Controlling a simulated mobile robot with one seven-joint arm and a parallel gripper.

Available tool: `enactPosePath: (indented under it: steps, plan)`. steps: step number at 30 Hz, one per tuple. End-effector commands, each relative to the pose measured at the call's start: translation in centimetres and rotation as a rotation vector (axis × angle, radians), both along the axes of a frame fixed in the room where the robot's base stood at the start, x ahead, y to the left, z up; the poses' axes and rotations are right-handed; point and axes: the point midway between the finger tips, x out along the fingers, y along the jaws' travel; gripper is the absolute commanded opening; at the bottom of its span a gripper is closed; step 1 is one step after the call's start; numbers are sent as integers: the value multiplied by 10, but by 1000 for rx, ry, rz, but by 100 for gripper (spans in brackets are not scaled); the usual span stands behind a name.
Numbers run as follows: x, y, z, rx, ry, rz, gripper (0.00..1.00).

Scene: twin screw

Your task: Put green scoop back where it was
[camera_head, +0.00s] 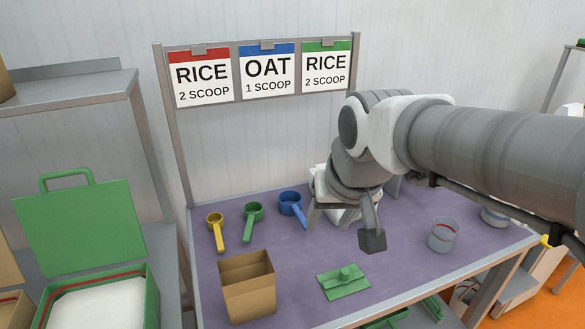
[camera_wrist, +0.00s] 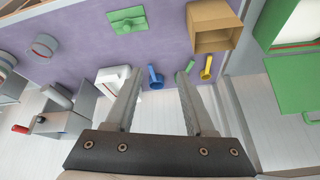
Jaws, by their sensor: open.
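The green scoop (camera_head: 253,210) lies on the purple table top between the yellow scoop (camera_head: 215,218) on its left and the blue scoop (camera_head: 291,204) on its right. Its handle also shows in the wrist view (camera_wrist: 189,66), just beyond the tip of the right-hand finger. My gripper (camera_head: 343,226) is open and empty. It is above the table, to the right of the scoops in the head view. In the wrist view both fingers (camera_wrist: 160,78) are spread with nothing between them. The green scoop is apart from them.
A cardboard box (camera_head: 262,300) and a green lid with a knob (camera_head: 344,284) are at the front. A clear cup with a red line (camera_head: 442,237) stands at the right. A sign rack (camera_head: 358,70) rises behind the table. A green bin (camera_head: 152,295) is left of the table.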

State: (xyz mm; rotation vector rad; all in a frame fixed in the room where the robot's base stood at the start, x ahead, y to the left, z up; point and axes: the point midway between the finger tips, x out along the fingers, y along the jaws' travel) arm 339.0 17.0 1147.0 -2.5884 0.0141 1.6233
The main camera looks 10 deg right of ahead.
Motion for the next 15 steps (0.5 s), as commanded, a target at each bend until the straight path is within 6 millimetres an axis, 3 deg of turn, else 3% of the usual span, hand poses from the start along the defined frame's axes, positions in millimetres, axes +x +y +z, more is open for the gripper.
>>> enactPosePath:
  steps: [3, 6, 10, 15]
  plan:
    - [-41, -9, -2, -22, -22, 18, 54]
    - [-66, -14, -6, -42, -33, 34, 54]
    - [-86, -16, -13, -62, -39, 47, 54]
    - [-94, -17, -16, -70, -41, 52, 54]
